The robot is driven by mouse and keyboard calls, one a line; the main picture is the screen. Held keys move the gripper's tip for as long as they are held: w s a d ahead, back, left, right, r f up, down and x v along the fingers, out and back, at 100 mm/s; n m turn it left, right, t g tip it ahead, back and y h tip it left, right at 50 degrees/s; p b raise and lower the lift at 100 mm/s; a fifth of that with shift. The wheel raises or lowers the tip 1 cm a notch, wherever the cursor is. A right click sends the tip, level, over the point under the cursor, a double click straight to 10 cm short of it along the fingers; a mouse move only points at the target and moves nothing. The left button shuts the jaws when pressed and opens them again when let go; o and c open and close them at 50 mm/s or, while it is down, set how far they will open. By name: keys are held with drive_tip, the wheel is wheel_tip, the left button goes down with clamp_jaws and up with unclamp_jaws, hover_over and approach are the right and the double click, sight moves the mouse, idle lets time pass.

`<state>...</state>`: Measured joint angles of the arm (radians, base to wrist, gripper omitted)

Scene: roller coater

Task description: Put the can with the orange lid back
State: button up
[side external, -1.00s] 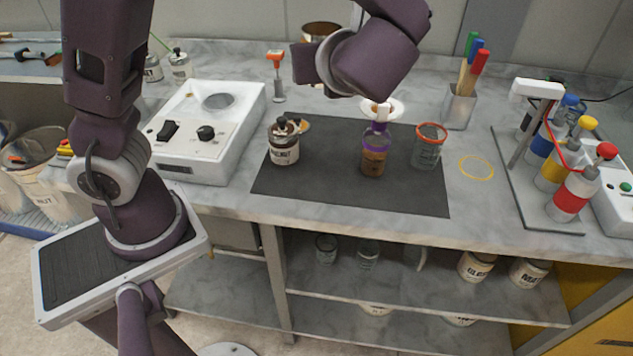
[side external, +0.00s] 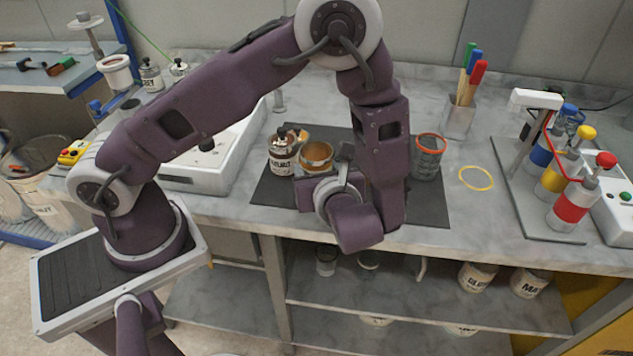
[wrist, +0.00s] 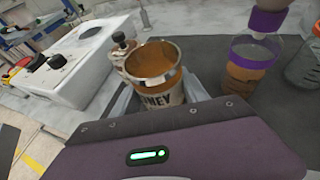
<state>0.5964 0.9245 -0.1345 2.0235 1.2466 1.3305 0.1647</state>
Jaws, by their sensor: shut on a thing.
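A can with a metal rim and an open top showing orange-brown inside (side external: 316,157) is in my gripper (side external: 312,178), low over or on the dark mat. In the wrist view this can (wrist: 160,88) has a cream label ending in "NEY", and my gripper (wrist: 158,98) has its pale fingers shut around it. I cannot tell whether its base touches the mat. A flat orange disc (side external: 301,134) lies on the mat behind, partly hidden. A dark-capped jar with a label (side external: 281,160) stands just left of the can.
A purple-rimmed jar with amber contents (wrist: 248,62) stands right of the can, hidden by my arm in the side view. A red-rimmed glass jar (side external: 428,158) stands further right. A white device (side external: 190,178) is at the left. A yellow ring (side external: 476,178) lies on bare counter.

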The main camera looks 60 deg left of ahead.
drive_tip(key=shift+f, duration=1.45)
drive_tip(key=shift+f, duration=0.1)
drive_tip(key=o, duration=1.6)
